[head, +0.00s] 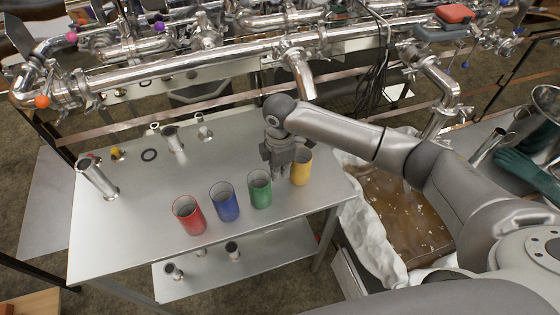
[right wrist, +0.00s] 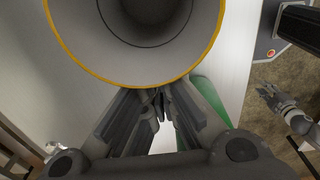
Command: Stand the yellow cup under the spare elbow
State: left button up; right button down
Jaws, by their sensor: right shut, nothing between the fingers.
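The yellow cup (head: 301,167) stands upright at the table's right end. In the right wrist view its wide open rim (right wrist: 128,78) fills the top, and I look down into it. My right gripper (head: 279,168) is beside the cup on its left, between it and the green cup (head: 259,189). Its fingers (right wrist: 162,103) are together and empty; whether they touch the cup I cannot tell. A downturned steel elbow (head: 304,80) hangs from the pipework behind the table. Another bend (head: 447,88) is at the right; which is the spare elbow is unclear.
Blue (head: 224,202) and red (head: 189,215) cups continue the row leftward. A steel tube (head: 97,178) and small fittings are on the table's (head: 130,230) left and back. A lined tub (head: 400,215) of brown liquid lies right of the table. The table's middle is clear.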

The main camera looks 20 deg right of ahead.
jog(key=shift+f, duration=0.1)
jog(key=shift+d, duration=0.15)
jog(key=shift+d+p, duration=0.7)
jog(key=shift+d, duration=0.05)
pick_arm(q)
jog(key=shift+s+r, duration=0.1)
jog(key=shift+r, duration=0.6)
pick_arm(e)
jog(key=shift+d, duration=0.2)
pick_arm(q)
jog(key=shift+r, duration=0.15)
pick_arm(e)
jog(key=shift+w+a, duration=0.1)
